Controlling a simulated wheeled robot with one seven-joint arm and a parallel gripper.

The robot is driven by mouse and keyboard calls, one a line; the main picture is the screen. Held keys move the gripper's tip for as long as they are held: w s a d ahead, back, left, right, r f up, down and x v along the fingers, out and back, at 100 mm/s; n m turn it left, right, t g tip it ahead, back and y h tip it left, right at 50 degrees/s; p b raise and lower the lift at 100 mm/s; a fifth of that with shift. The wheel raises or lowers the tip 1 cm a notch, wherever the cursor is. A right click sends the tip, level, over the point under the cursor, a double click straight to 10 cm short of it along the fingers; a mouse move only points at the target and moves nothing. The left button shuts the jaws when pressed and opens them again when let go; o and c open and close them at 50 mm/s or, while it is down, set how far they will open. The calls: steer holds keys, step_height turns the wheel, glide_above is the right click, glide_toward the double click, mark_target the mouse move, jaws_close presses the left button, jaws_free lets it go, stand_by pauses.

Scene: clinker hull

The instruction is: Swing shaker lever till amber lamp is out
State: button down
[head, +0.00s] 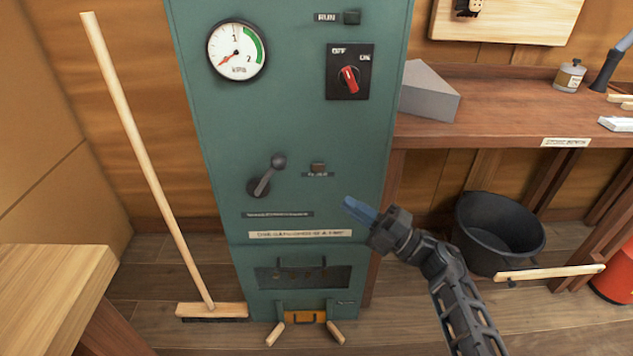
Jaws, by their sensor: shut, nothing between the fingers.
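The shaker lever (266,176) is a dark crank with a round knob on the front of a teal cabinet (225,130). Its knob end points up and to the right from its pivot. A small brownish lamp (318,168) sits to the right of the lever above a small label; it looks dull, and I cannot tell for sure whether it is lit. My gripper (350,206), with blue fingers, is shut and empty. In the picture it is below and right of the lamp and right of the lever, apart from the lever.
A pressure gauge (237,50) and a red rotary switch (349,79) turned toward ON are higher on the cabinet. A broom (150,160) leans at left. A workbench (500,105) and black bucket (498,232) stand at right. The panel around the lever is clear.

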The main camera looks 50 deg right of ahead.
steer(key=p, duration=0.2)
glide_toward(283, 160)
steer(key=w, duration=0.6)
steer(key=shift+r, duration=0.2)
steer(key=shift+w+r, duration=0.1)
steer(key=r+p, duration=0.1)
steer(key=p, duration=0.1)
steer(key=w+r+n+g+p, duration=0.1)
steer(key=p, duration=0.1)
steer(key=shift+a+y+p, duration=0.3)
steer(key=shift+a, duration=0.1)
steer(key=w+a+r+n+g+p, duration=0.1)
steer(key=p, duration=0.2)
steer(key=shift+w+a+r+g+p, duration=0.1)
steer(key=shift+w+r+g+p, duration=0.15)
steer(key=shift+g+p, duration=0.15)
steer(key=w+a+p, duration=0.2)
steer(key=w+a, duration=0.4)
steer(key=w, duration=0.2)
steer(key=shift+w+a+r+p, duration=0.3)
steer(key=shift+a+r+p, duration=0.05)
steer(key=shift+r, duration=0.05)
